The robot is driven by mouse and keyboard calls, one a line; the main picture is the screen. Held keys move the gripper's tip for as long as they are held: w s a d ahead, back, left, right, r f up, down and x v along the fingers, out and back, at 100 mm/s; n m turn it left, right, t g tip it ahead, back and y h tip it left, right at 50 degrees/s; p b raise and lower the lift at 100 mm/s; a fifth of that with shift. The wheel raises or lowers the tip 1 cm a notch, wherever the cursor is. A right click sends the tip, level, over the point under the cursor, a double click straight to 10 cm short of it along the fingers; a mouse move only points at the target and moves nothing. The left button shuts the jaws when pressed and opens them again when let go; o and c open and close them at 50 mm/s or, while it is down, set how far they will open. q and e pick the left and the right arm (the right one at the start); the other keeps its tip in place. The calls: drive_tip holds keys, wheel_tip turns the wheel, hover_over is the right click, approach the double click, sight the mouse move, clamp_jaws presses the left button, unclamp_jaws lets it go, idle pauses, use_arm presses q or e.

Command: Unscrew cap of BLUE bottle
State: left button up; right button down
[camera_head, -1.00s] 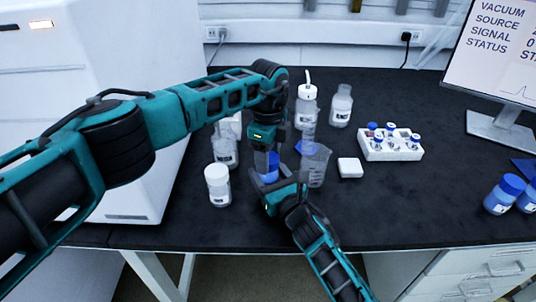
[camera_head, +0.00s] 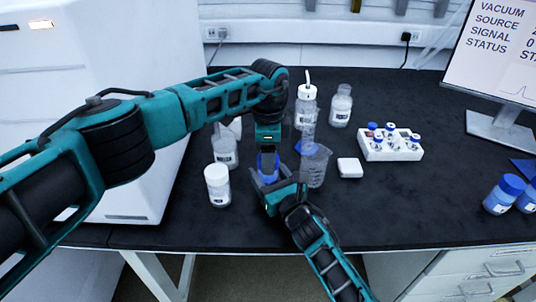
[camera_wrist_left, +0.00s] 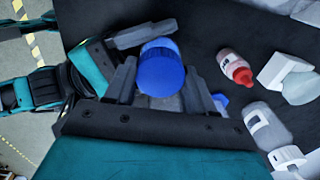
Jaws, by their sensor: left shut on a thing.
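The blue-capped bottle (camera_head: 269,177) stands on the black bench at the middle of the head view, mostly hidden by my grippers. Its blue cap (camera_wrist_left: 162,72) shows large in the left wrist view. My left gripper (camera_head: 268,163) comes down from above and is shut on the cap, one finger on each side; its fingers also show in the left wrist view (camera_wrist_left: 160,85). My right gripper (camera_head: 276,190) reaches in from the front, low, with its fingers around the bottle's body below the cap. The contact of its fingers is partly hidden.
A clear beaker (camera_head: 314,167) stands close right of the grippers. A white vial rack (camera_head: 390,146) and two blue bottles (camera_head: 503,194) are farther right. The front middle bench is clear.

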use_arm(q)
drive_tip(key=shift+r, duration=0.15)
drive_tip(key=shift+r, duration=0.95)
drive_tip(key=shift+r, duration=2)
use_arm(e)
drive_tip(key=shift+c, duration=0.8)
unclamp_jaws()
